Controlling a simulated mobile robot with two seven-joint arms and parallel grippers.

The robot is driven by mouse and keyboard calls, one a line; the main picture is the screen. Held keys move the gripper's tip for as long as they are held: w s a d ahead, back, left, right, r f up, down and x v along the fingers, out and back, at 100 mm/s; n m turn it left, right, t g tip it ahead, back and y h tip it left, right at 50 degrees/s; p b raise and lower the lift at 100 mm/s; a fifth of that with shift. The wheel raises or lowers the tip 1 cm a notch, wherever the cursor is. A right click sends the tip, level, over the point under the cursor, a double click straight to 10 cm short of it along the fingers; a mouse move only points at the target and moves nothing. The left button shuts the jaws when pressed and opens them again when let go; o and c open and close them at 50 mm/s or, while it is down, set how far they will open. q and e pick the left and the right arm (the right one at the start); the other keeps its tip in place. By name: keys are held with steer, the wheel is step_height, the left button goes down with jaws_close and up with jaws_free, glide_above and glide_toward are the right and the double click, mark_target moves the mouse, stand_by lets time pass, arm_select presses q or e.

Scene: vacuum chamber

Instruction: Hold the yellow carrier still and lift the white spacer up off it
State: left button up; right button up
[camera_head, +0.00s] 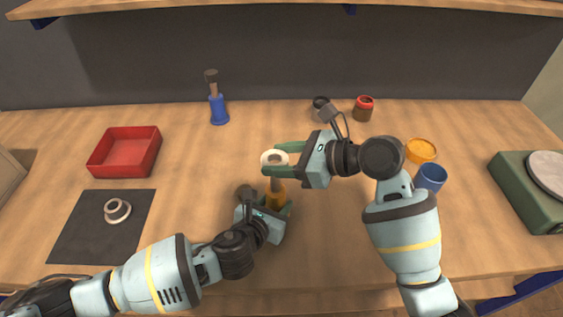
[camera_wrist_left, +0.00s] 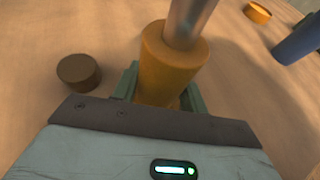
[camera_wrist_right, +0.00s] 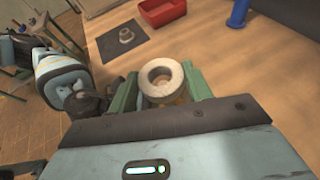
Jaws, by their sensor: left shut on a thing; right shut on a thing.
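The yellow carrier (camera_head: 277,197) stands upright on the table, with a metal rod (camera_head: 277,183) rising from it. My left gripper (camera_head: 267,208) is shut on the carrier's body; the left wrist view shows the carrier (camera_wrist_left: 170,65) between its green fingers. The white spacer (camera_head: 265,157) is a thick ring. My right gripper (camera_head: 283,158) is shut on it from the right, above the carrier. In the right wrist view the spacer (camera_wrist_right: 148,75) sits level between the fingers, with yellow below it. I cannot tell whether the rod's tip is still inside the ring.
A brown puck (camera_wrist_left: 78,72) stands close left of the carrier. A red tray (camera_head: 124,168) and a dark mat (camera_head: 80,240) with a pale ring part (camera_head: 117,210) lie left. A blue post (camera_head: 218,110) stands behind.

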steer(key=shift+r, duration=1.05)
arm_select(q)
steer(key=o, duration=1)
steer(key=v, duration=1.2)
steer(key=shift+r, duration=0.1)
steer(key=shift+s, duration=0.1)
